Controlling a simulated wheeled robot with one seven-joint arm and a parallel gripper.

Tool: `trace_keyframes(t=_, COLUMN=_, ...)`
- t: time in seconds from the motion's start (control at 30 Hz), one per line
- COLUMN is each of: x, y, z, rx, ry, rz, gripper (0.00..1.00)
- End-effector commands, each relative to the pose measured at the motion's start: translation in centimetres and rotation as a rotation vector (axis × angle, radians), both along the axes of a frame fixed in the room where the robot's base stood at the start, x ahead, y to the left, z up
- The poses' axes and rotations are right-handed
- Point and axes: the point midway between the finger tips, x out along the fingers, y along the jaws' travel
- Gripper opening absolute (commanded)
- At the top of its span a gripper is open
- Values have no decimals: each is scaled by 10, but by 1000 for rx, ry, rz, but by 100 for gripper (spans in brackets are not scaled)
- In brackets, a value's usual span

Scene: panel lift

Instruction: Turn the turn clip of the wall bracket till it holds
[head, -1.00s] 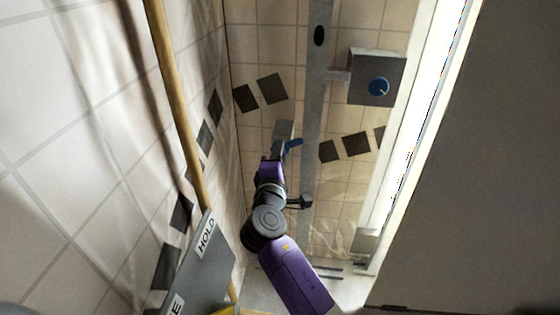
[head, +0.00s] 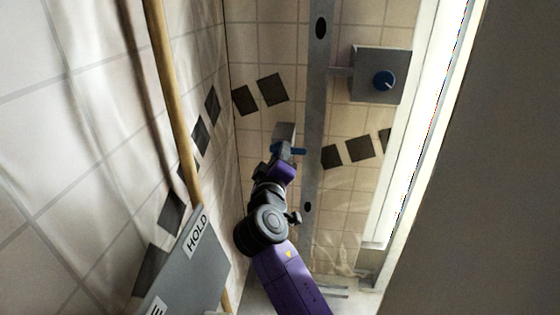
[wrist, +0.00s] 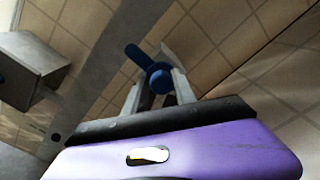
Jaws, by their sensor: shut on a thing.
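In the wrist view the turn clip (wrist: 136,56) shows a round knob between my fingertips and a lever reaching to the upper left. The bracket (wrist: 176,57) is partly hidden behind it. My gripper (wrist: 160,88) is shut on the clip's knob; it also shows in the head view (head: 286,154). Whether the clip overlaps anything behind it is hard to tell.
A grey upright rail (head: 316,110) runs right of the bracket. A grey box with a blue knob (head: 366,75) hangs right of the rail. A wooden pole (head: 165,80) and a grey panel marked HOLD (head: 212,258) stand left of my arm.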

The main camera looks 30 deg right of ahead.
Motion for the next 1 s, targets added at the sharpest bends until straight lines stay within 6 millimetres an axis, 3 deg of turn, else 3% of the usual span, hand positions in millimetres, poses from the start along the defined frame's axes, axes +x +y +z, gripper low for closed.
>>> trace_keyframes(t=0.03, x=-2, y=-6, z=-9, rx=19, ry=6, rz=-15, gripper=0)
trace_keyframes(t=0.63, x=-2, y=-8, z=-14, rx=49, ry=-4, rz=-16, gripper=0)
trace_keyframes(t=0.67, x=-2, y=-8, z=-14, rx=49, ry=-4, rz=-16, gripper=38)
trace_keyframes(t=0.7, x=-2, y=-8, z=-14, rx=48, ry=-4, rz=-16, gripper=46)
trace_keyframes(t=1.0, x=-2, y=-5, z=-10, rx=45, ry=-8, rz=-12, gripper=49)
